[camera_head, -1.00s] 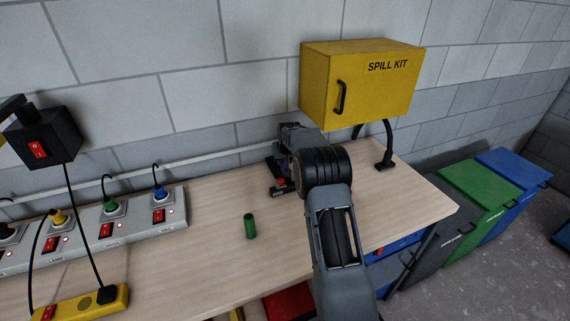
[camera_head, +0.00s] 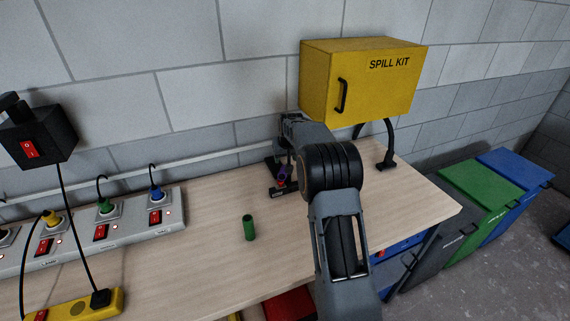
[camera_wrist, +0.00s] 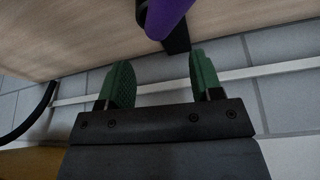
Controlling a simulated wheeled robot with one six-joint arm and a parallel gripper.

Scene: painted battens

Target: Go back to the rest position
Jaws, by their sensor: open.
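My gripper (camera_head: 279,178) is over the back of the wooden bench in the head view, partly hidden by my own arm. In the wrist view its two green fingertips (camera_wrist: 160,84) stand apart, with nothing held between them. A purple object (camera_wrist: 165,16) shows at the top of the wrist view, beyond the fingertips. It also shows as a small purple patch beside the gripper in the head view (camera_head: 283,171).
A green cylinder (camera_head: 249,228) stands on the bench (camera_head: 215,265). Power strips (camera_head: 130,226) with cords lie at left. A yellow spill kit cabinet (camera_head: 362,85) is above the gripper's right. A black stand (camera_head: 387,150) is below it. Green (camera_head: 480,187) and blue (camera_head: 514,172) bins stand at right.

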